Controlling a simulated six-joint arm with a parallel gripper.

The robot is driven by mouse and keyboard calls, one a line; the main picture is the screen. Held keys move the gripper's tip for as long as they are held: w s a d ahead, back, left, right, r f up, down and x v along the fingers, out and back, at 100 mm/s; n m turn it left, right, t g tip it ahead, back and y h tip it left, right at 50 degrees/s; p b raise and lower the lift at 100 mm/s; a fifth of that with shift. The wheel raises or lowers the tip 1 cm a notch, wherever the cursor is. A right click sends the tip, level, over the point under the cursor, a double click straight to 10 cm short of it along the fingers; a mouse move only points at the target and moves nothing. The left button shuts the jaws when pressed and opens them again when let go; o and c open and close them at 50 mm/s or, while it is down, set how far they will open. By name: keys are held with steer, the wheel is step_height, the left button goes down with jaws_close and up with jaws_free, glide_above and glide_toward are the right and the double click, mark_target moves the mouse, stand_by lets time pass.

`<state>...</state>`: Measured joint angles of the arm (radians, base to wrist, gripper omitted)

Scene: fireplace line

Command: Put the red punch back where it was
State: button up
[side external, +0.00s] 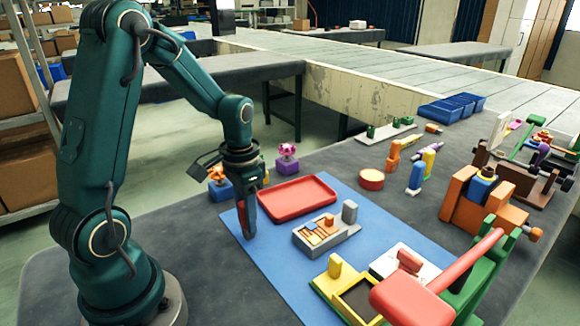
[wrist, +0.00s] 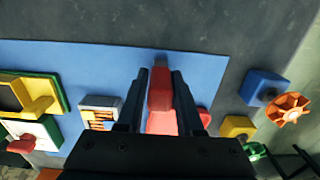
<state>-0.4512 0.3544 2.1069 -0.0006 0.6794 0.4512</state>
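The red punch (wrist: 160,97) is a slim red piece with a grey end, upright between the two dark fingers of my gripper (wrist: 161,85) in the wrist view. The fingers appear closed on its sides. In the side view my gripper (side external: 247,222) points down over the left edge of the blue mat (side external: 262,262), left of the red tray (side external: 297,198), and the red punch (side external: 250,203) shows along the fingers. I cannot tell whether its lower end touches the mat. The red tray partly shows behind the fingers in the wrist view.
A grey holder with orange slots (side external: 325,232), a yellow tray (side external: 335,268) and a white block with a red piece (side external: 405,262) stand on the mat. A blue block (side external: 221,191) and purple block (side external: 287,164) stand behind. A large red lever (side external: 415,298) fills the front right.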

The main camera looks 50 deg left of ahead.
stand_by(0.4)
steer(key=o, duration=0.6)
steer(key=shift+c, duration=0.2)
steer(key=shift+c, duration=0.3)
steer(key=shift+c, duration=1.3)
steer(key=shift+r, duration=0.1)
steer(key=shift+r, duration=2.45)
